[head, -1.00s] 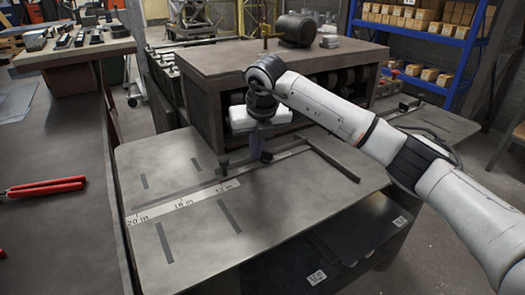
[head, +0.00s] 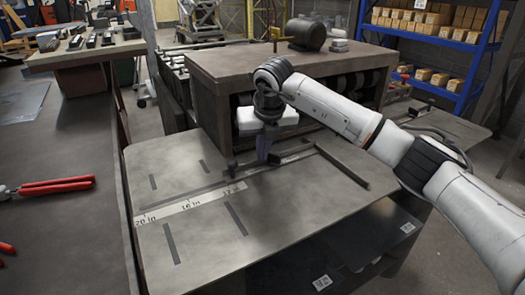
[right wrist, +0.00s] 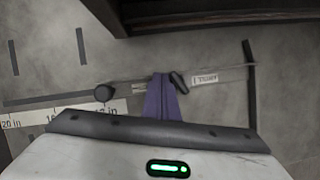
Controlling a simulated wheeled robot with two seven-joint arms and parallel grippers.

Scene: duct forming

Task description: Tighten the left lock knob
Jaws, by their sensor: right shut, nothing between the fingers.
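A dark round lock knob (head: 232,166) stands at the left end of a thin rail on the grey metal table (head: 190,190). The knob (right wrist: 103,92) also shows left of the fingers in the right wrist view. My right gripper (head: 263,155) points down over the rail, to the right of the knob and apart from it. Its purple fingers (right wrist: 163,82) are shut and empty. A small dark lever (right wrist: 178,82) is just right of the fingertips; I cannot tell whether they touch. My left gripper is not in view.
A dark fence bar (head: 341,165) crosses the table on the right. A ruler strip (head: 190,203) and narrow slots lie at the front left. A heavy cabinet (head: 210,100) stands close behind the gripper. Red-handled pliers (head: 56,186) lie on the left bench.

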